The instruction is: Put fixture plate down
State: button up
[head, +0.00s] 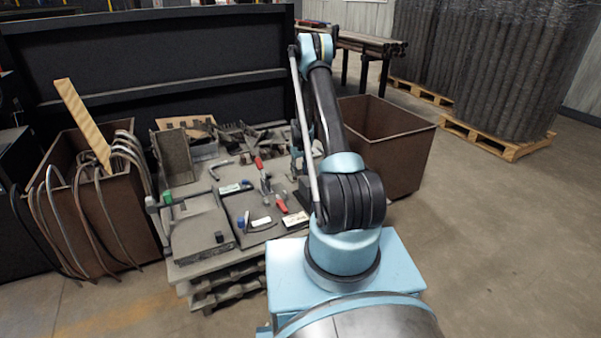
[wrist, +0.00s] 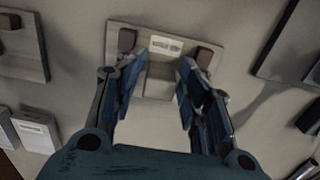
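A light grey plate (wrist: 186,38) with a white label and two brown blocks shows in the wrist view, at the top middle; I take it for the fixture plate. My gripper (wrist: 162,68) has its two blue-padded fingers apart over its near side, with a narrower grey part of it showing between them. I cannot tell whether the pads touch that part, or whether the plate rests on the surface. In the head view my arm hides most of this area, and I cannot make out the plate there.
The worktable (head: 208,262) holds a grey box-like fixture (head: 200,235), red-handled clamps (head: 281,203) and small labelled parts. A brown bin (head: 385,150) stands right of it, another bin (head: 112,215) with hoses at left. In the wrist view, another plate (wrist: 22,48) lies at left.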

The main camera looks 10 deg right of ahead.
aim_at(300, 168)
dwell(0.3)
notch_tip(300, 168, up, 12)
jog(key=s+r, duration=0.6)
jog(key=r, duration=0.3)
jog(key=s+r, duration=0.6)
jog(key=r, duration=0.3)
jog(key=s+r+m+t, duration=0.1)
jog(key=s+r, duration=0.4)
jog(key=s, duration=0.2)
jog(key=s+r+m, duration=0.1)
jog(key=s+r, duration=0.3)
jog(key=s, duration=0.3)
jog(key=s+r, duration=0.2)
jog(key=s, duration=1.4)
jog(key=s+f, duration=0.3)
jog(key=s, duration=0.4)
jog(key=s+f+m+t, duration=0.1)
jog(key=s+f, duration=0.3)
jog(key=s, duration=0.3)
jog(key=shift+s+d, duration=0.25)
jog(key=shift+d, duration=0.05)
jog(key=shift+f, duration=0.1)
